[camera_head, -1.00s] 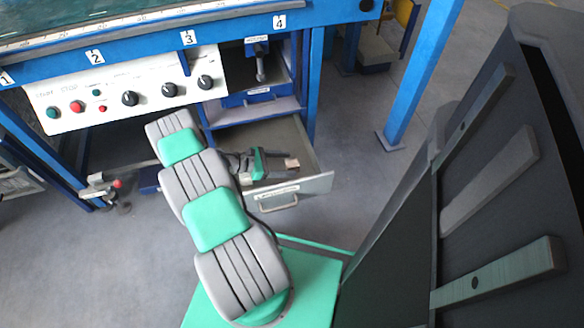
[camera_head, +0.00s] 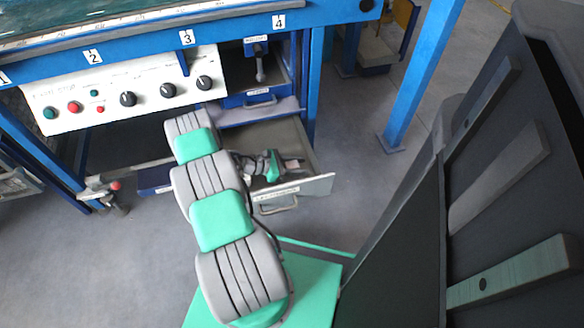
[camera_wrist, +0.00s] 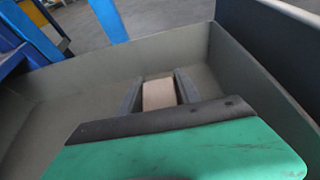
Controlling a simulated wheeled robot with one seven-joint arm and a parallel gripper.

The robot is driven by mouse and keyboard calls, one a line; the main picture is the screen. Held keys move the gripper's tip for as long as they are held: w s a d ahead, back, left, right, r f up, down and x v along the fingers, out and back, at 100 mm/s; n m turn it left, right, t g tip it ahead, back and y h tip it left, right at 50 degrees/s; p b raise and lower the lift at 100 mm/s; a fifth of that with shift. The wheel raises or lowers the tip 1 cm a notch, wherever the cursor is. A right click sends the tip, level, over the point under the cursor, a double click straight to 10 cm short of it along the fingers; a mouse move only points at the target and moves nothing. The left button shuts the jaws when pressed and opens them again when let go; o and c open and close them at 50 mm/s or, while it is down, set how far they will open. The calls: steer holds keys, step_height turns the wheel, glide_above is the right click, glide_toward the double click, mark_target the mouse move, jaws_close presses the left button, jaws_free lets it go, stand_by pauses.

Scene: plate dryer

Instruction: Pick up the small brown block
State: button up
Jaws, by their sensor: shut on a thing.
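The small brown block (camera_wrist: 159,94) shows in the wrist view between the two fingers of my gripper (camera_wrist: 159,90). A finger touches it on each side, and its near end is hidden behind the gripper body. The block and gripper are within the open drawer (camera_wrist: 75,92); I cannot tell whether the block touches the drawer floor. In the head view my gripper (camera_head: 292,164) is over the right part of the drawer (camera_head: 318,185), and the block is too small there to make out clearly.
The drawer walls stand close around my gripper. Above the drawer are a blue shelf unit (camera_head: 250,98) and a white control panel (camera_head: 130,92) with knobs and buttons. A blue post (camera_head: 420,75) stands to the right.

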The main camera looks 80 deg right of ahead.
jaws_close()
